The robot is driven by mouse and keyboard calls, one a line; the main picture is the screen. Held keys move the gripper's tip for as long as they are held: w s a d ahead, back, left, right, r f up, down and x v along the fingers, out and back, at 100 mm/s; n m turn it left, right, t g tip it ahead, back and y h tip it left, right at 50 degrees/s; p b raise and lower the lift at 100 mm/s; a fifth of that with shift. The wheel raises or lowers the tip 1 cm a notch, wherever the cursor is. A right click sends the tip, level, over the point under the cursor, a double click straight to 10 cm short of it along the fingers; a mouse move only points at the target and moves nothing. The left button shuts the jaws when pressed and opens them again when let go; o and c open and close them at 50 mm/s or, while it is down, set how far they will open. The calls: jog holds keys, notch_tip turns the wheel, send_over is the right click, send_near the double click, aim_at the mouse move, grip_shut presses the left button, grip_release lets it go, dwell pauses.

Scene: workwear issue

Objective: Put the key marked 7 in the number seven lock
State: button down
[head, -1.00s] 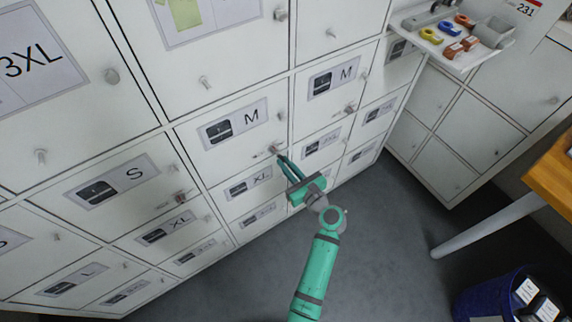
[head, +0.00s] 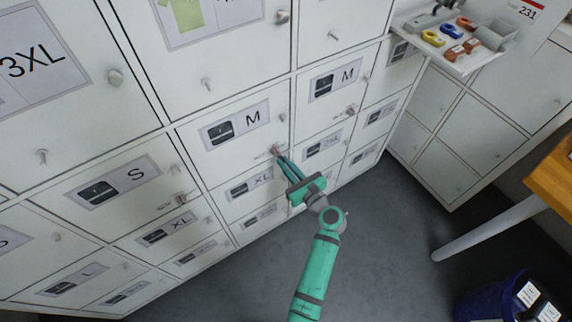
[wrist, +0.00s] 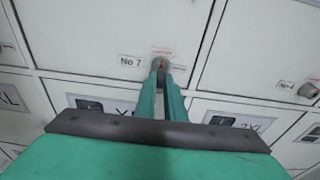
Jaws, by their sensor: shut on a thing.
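My gripper (head: 284,162) is green and reaches the front of a white locker door marked M. Its fingers, also in the wrist view (wrist: 161,84), are shut at a lock with a small label reading No 7 (wrist: 131,62) beside it. The number seven lock (wrist: 161,58) is a round grey fitting with a red mark, partly hidden by the fingertips; it also shows in the head view (head: 275,150). The key is hidden between the fingers, so its marking and how far it sits in the lock cannot be told.
Another lock (wrist: 308,90) sits on the door to the right. A white shelf (head: 455,68) at upper right holds several coloured key tags and a grey bin. A wooden table (head: 553,178) and blue bin (head: 490,300) stand at right. Grey floor is clear.

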jog(key=shift+w+a, duration=0.2)
jog(key=shift+w, duration=0.15)
dwell(0.9)
